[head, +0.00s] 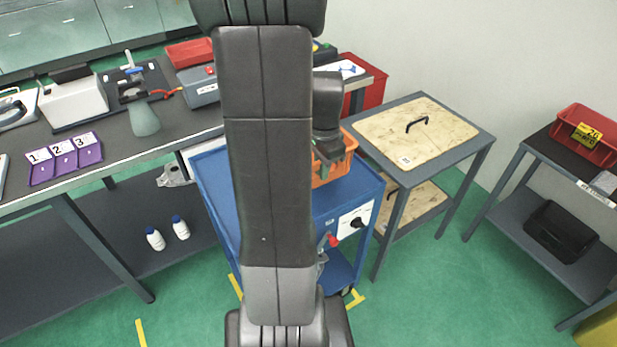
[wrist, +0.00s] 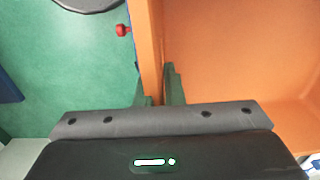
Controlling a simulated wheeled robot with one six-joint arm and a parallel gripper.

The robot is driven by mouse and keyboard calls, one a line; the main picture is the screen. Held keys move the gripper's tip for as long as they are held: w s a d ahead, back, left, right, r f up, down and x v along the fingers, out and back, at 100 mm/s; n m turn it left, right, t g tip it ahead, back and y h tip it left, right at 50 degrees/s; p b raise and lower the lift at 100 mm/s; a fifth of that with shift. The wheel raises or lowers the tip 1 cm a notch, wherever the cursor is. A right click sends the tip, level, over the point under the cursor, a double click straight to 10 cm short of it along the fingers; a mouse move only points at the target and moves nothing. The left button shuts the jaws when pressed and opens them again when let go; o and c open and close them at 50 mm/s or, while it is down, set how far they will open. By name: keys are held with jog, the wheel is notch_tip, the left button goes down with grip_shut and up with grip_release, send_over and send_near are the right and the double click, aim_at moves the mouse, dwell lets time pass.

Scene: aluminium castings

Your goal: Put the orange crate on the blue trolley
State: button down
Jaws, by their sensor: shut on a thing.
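The orange crate (head: 342,168) is over the right part of the top of the blue trolley (head: 215,185), partly hidden behind my arm. I cannot tell whether it rests on the top or hangs just above it. My gripper (head: 322,165) is at the crate's near left side. In the wrist view my gripper (wrist: 154,88) has one finger on each side of the wall of the crate (wrist: 240,50), shut on it. The crate's inside looks empty where it shows.
A grey table with a wooden top (head: 415,130) stands close to the right of the trolley. A workbench with purple bins (head: 65,160) is at the left. A red bin (head: 590,135) sits on a shelf at far right.

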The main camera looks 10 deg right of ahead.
aim_at(321, 185)
jog(key=shift+f, duration=3.1)
jog(key=shift+f, duration=0.2)
jog(key=c, duration=1.5)
grip_release()
jog(key=shift+c, duration=0.2)
jog(key=shift+r, duration=0.1)
notch_tip(321, 185, up, 12)
jog(key=shift+r, duration=0.15)
